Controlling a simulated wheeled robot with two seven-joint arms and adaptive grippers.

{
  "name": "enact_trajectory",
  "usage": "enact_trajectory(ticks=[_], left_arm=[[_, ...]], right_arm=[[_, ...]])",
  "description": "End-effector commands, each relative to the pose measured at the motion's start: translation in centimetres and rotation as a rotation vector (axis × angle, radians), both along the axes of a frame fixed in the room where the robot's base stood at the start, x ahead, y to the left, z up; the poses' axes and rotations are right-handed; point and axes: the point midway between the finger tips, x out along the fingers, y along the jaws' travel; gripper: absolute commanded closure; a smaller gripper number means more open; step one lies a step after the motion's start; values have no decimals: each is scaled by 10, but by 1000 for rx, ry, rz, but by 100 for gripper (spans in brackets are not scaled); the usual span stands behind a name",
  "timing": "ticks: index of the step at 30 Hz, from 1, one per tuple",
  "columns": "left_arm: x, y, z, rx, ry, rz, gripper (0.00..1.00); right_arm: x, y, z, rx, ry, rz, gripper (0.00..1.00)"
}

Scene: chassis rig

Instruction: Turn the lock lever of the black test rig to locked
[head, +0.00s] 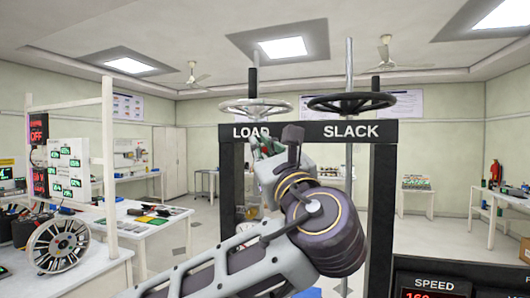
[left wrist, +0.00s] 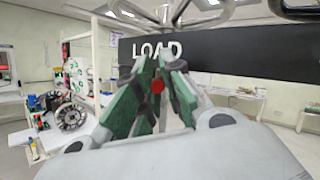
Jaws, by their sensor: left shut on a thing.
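The black test rig (head: 382,185) stands in front of me, with LOAD and SLACK in white on its top bar; the bar also shows in the left wrist view (left wrist: 240,60). My left gripper (head: 268,146) is at the bar's LOAD end, below the silver handwheel. In the left wrist view its green fingers (left wrist: 155,88) are closed around a small red knob (left wrist: 158,87). The knob looks like the end of the lock lever; the rest of the lever is hidden, so its setting cannot be told. My right gripper is not in view.
A silver handwheel (head: 256,106) and a black handwheel (head: 351,102) sit above the bar on upright rods. A SPEED display (head: 434,284) is at the lower right.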

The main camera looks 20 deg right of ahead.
Motion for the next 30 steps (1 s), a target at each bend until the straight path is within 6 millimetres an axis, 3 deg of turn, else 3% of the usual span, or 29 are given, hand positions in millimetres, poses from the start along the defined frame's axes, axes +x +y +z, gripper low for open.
enact_trajectory(ticks=[10,11,13,23,30], left_arm=[[-1,-1,-1,2,0,0,100],[-1,-1,-1,2,0,0,89],[0,-1,-1,2,-1,0,81],[-1,0,0,1,-1,1,81],[-10,-1,-4,1,-1,0,81]], right_arm=[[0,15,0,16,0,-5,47],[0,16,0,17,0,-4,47],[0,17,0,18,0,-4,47],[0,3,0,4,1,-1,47],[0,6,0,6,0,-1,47]])
